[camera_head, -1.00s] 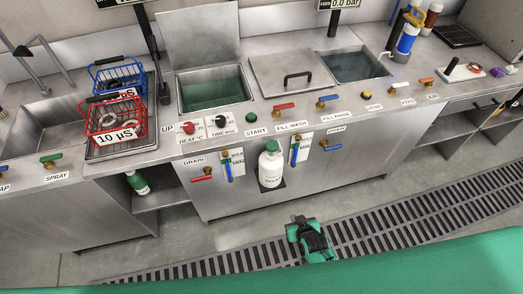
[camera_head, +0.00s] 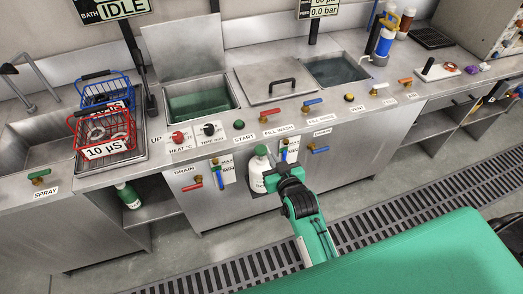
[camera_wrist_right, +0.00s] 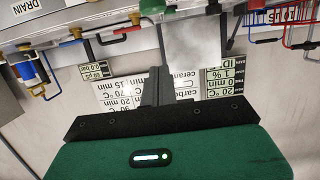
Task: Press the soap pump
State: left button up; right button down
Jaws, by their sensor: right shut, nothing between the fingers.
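The soap bottle (camera_head: 257,174) is white with a green pump top (camera_head: 262,150) and sits in a holder on the front of the steel counter. My right gripper (camera_head: 276,168) is shut and empty, just right of the bottle, and overlaps its right side in the head view. I cannot tell whether it touches the bottle. In the right wrist view my closed fingers (camera_wrist_right: 158,84) point up the picture, and a green piece shows at the top edge; I cannot tell what it is. My left gripper is not in view.
Blue and red valve handles (camera_head: 190,185) flank the bottle on the counter front. Knobs and a green start button (camera_head: 239,125) line the counter top. A red basket (camera_head: 104,132) stands at left. A floor grate (camera_head: 240,268) runs below, with open floor around it.

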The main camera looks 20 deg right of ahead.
jog(key=p, duration=0.2)
send_over(263, 154)
notch_tip(263, 154, down, 2)
notch_tip(263, 154, down, 3)
jog(key=shift+f+p, duration=0.2)
jog(key=shift+p, duration=0.3)
jog(key=shift+f, duration=0.6)
